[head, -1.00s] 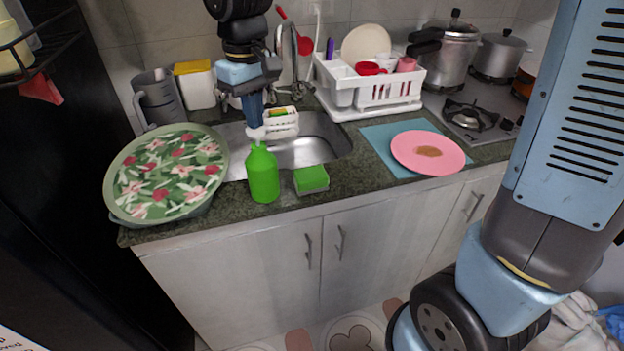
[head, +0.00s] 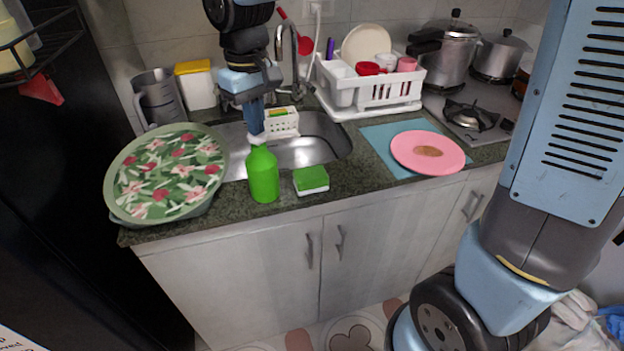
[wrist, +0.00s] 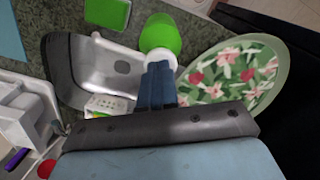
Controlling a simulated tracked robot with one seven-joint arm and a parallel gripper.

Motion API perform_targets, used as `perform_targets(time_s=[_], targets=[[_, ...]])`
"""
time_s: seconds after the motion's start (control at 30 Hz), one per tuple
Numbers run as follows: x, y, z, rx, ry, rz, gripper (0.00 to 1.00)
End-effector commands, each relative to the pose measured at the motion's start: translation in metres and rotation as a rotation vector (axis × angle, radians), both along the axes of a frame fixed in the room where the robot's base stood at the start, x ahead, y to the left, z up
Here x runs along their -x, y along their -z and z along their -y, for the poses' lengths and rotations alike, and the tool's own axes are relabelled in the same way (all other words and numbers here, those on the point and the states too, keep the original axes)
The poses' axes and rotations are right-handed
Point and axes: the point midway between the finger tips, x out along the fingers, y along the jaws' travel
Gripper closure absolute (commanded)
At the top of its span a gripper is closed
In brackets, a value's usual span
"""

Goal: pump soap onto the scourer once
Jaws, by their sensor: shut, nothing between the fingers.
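The green soap bottle (head: 263,177) stands upright on the counter's front edge, left of the scourer. The scourer (head: 311,179), green on top with a white underside, lies flat beside it. My gripper (head: 257,132) is shut and points down onto the bottle's white pump top, which it mostly hides in the head view. In the wrist view, the blue fingers (wrist: 158,75) are together at the white pump head (wrist: 162,54), with the green bottle (wrist: 161,34) beyond. They look to be touching the pump. The scourer also shows in the wrist view (wrist: 107,13).
A floral round tray (head: 165,172) stands left of the bottle. The sink (head: 318,150) with a white caddy (head: 281,123) lies behind. A white dish rack (head: 372,95) is at the back. A pink plate (head: 428,152) lies on a blue cloth (head: 385,140) to the right.

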Motion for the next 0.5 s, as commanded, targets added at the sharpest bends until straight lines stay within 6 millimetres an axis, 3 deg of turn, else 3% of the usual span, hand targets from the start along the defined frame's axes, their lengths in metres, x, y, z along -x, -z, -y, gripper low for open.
perform_targets(time_s=[0.5], targets=[[0.0,-0.025,0.0,0.0,0.0,0.001,1.0]])
